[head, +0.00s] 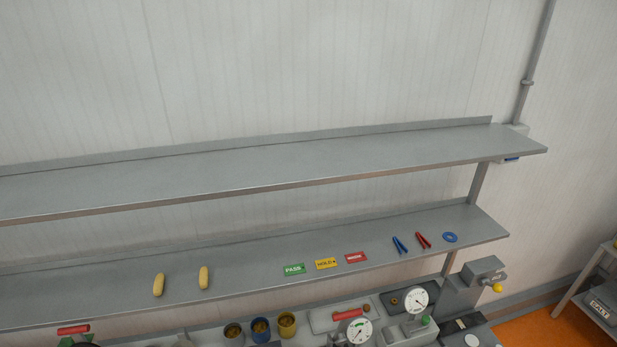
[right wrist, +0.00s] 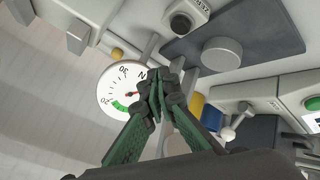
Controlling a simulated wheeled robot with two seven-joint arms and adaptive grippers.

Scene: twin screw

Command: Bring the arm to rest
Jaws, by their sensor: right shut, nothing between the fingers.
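My right gripper (right wrist: 160,95) shows in the right wrist view, with green fingers and dark tips. The tips meet and hold nothing. A white dial gauge (right wrist: 122,91) with a green zone and a red needle lies behind and left of the tips; I cannot tell how far away. In the head view no gripper can be made out with certainty. Small green and dark shapes at the bottom left edge, under a red bar (head: 73,330), are too cut off to identify.
Two grey shelves run along the wall; the lower shelf (head: 250,252) carries two yellow pieces, coloured cards (head: 326,264), red and blue tweezers (head: 423,240) and a blue ring. Below stand several cups (head: 287,324) and gauges (head: 415,299). The upper shelf (head: 300,167) is empty.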

